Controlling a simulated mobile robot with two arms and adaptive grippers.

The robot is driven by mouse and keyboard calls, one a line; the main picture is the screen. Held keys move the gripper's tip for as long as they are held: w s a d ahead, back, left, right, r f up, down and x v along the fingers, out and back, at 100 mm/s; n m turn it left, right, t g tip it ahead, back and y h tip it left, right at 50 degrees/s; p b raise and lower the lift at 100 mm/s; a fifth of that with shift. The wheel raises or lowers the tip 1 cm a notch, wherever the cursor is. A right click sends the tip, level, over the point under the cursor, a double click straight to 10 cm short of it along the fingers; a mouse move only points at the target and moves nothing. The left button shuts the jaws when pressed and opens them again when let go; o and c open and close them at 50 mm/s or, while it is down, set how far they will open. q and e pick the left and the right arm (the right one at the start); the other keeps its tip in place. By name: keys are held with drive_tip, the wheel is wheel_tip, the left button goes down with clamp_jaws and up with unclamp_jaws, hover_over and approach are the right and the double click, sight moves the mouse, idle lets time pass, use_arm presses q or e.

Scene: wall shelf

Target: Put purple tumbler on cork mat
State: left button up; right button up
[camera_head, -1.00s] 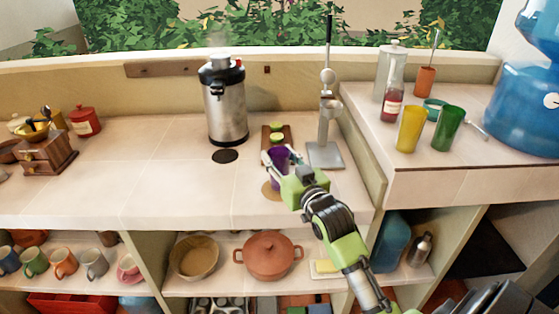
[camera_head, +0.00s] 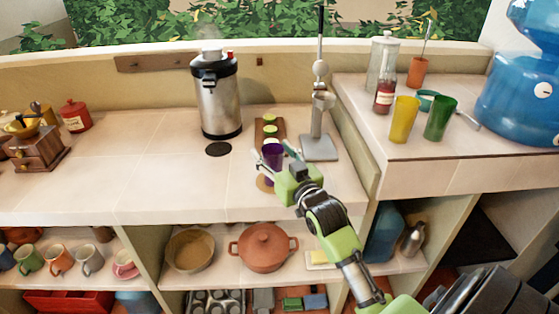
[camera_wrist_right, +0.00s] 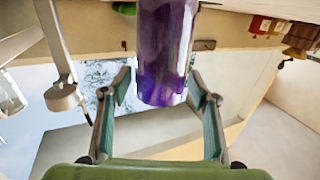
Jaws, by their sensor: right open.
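The purple tumbler (camera_head: 272,153) stands upright on the counter, at or over the far part of the round tan cork mat (camera_head: 265,183). The mat is partly hidden by the tumbler and my gripper, so I cannot tell how fully the base rests on it. My right gripper (camera_head: 273,158) is open, with one finger on each side of the tumbler. In the right wrist view the tumbler (camera_wrist_right: 165,55) sits between the spread fingers (camera_wrist_right: 160,88), with visible gaps on both sides. My left gripper is not in view.
A board with green limes (camera_head: 270,122) lies just behind the tumbler. A press stand (camera_head: 318,148) is close on the right, and a steel urn (camera_head: 216,100) with a dark disc (camera_head: 218,149) is to the left. Yellow (camera_head: 404,120) and green (camera_head: 440,119) tumblers stand on the raised right counter.

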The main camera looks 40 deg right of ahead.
drive_tip(key=s+a+b, duration=0.1)
drive_tip(key=s, duration=1)
drive_tip(key=shift+s+a, duration=0.4)
drive_tip(key=shift+f, duration=0.1)
